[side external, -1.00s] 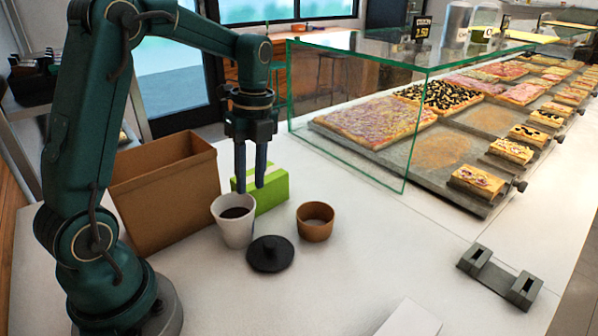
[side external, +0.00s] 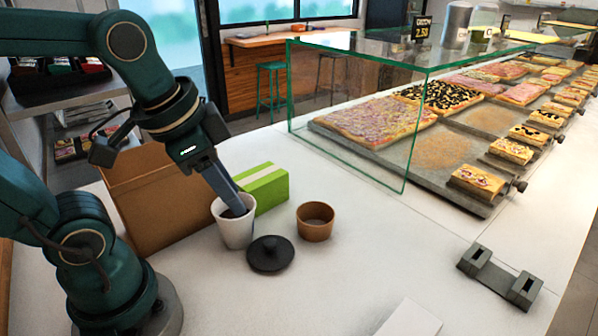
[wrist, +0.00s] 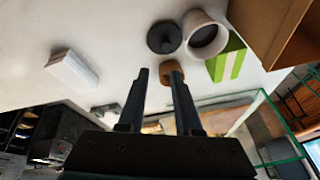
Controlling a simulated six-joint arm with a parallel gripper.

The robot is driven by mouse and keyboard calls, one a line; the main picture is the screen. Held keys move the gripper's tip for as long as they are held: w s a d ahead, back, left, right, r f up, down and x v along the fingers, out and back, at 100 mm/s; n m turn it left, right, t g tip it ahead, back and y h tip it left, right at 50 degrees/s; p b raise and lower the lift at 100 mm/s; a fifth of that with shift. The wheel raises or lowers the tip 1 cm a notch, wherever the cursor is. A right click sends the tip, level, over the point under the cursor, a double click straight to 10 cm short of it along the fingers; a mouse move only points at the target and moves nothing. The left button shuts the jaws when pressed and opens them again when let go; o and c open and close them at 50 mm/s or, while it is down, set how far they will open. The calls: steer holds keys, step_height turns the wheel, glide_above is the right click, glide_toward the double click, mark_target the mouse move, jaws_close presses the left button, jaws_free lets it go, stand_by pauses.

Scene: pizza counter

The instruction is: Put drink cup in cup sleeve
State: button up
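The white drink cup (side external: 236,232) stands upright on the counter, dark inside; it also shows in the wrist view (wrist: 196,24). The brown cup sleeve (side external: 315,232), a short open ring, stands to its right, apart from it. It shows partly behind my fingers in the wrist view (wrist: 170,67). A black round lid (side external: 270,254) lies in front, between cup and sleeve. My gripper (side external: 238,209) is tilted, its fingertips overlapping the cup's mouth in the side view. In the wrist view my fingers (wrist: 159,74) are apart and empty, with the cup not between them.
A green box (side external: 266,190) stands close behind the cup, and an open cardboard box (side external: 155,200) to the left. The glass case (side external: 350,130) is behind right. A grey two-slot holder (side external: 500,276) is at right; the counter between it and the sleeve is clear.

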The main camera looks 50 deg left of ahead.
steer(key=s+n, duration=0.1)
steer(key=d+n+t, duration=0.1)
steer(key=shift+s+f+n, duration=0.3)
steer(key=shift+s+f, duration=0.05)
steer(key=shift+f, duration=0.05)
steer(key=o, duration=0.4)
steer(key=shift+s+d+n, duration=0.1)
steer(key=shift+n, duration=0.2)
steer(key=o, duration=0.7)
steer(key=shift+f, duration=0.1)
